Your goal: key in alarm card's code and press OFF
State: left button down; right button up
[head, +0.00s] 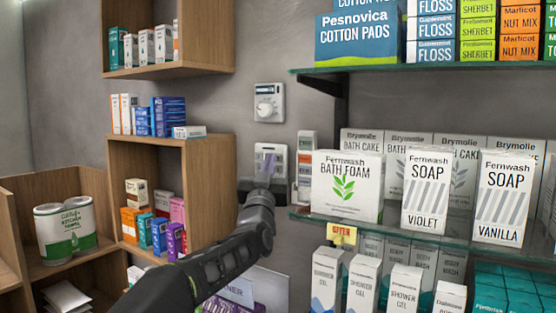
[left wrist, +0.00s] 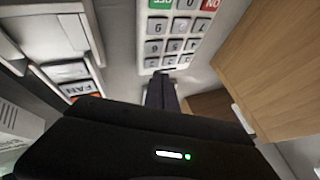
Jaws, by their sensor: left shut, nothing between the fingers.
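The alarm keypad (head: 263,176) is a pale wall unit, largely hidden behind my left gripper (head: 267,164) in the head view. In the left wrist view the keypad (left wrist: 148,48) appears upside down, with grey number keys, a red ON key (left wrist: 211,4) and a green key (left wrist: 160,3) cut off by the frame. My left gripper (left wrist: 166,76) is shut and empty. Its fingertips overlap the keypad's edge beside the last number row; whether they touch cannot be told. I cannot make out the alarm card in either view. My right gripper is not in view.
A white dial unit (head: 268,103) is on the wall above the keypad. A narrow labelled panel (head: 306,160) is just right of it. A glass shelf (head: 390,228) with soap boxes stands close on the right. Wooden shelves (head: 212,170) are close on the left.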

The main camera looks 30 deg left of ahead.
pick_arm(q)
jog(key=shift+w, duration=0.1)
dwell(0.5)
jog(key=shift+w, duration=0.35)
jog(key=shift+w, duration=0.3)
dwell(0.5)
dwell(0.3)
jog(key=shift+s+f+b, duration=0.1)
jog(key=shift+s+b, duration=0.3)
jog(key=shift+b, duration=0.15)
jog(key=shift+s, duration=0.3)
